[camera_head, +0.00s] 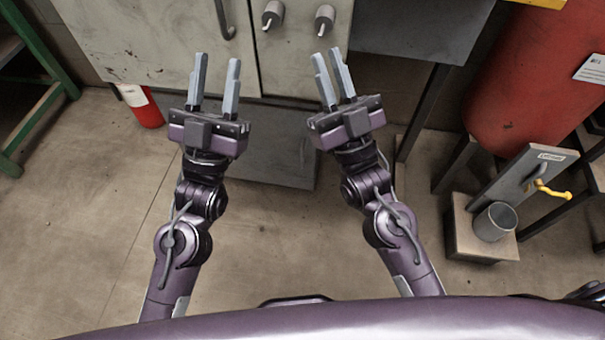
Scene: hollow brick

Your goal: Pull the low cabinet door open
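A pale, worn cabinet front (140,45) stands at the top of the head view, with a dark curved handle (225,22) near the right edge of its left panel. The handle's upper end is cut off by the frame. The panel looks closed. My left gripper (217,60) is open and empty, its fingers pointing towards the cabinet, just below the handle in the picture and apart from it. My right gripper (327,53) is open and empty, below the right knob in the picture.
Two grey knobs (273,14) (325,18) sit right of the handle. A dark grey box-like base (270,155) is between my arms. A red extinguisher (146,112) and green frame (40,120) stand left. A red tank (530,75) and a stand with a cup (495,222) are right.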

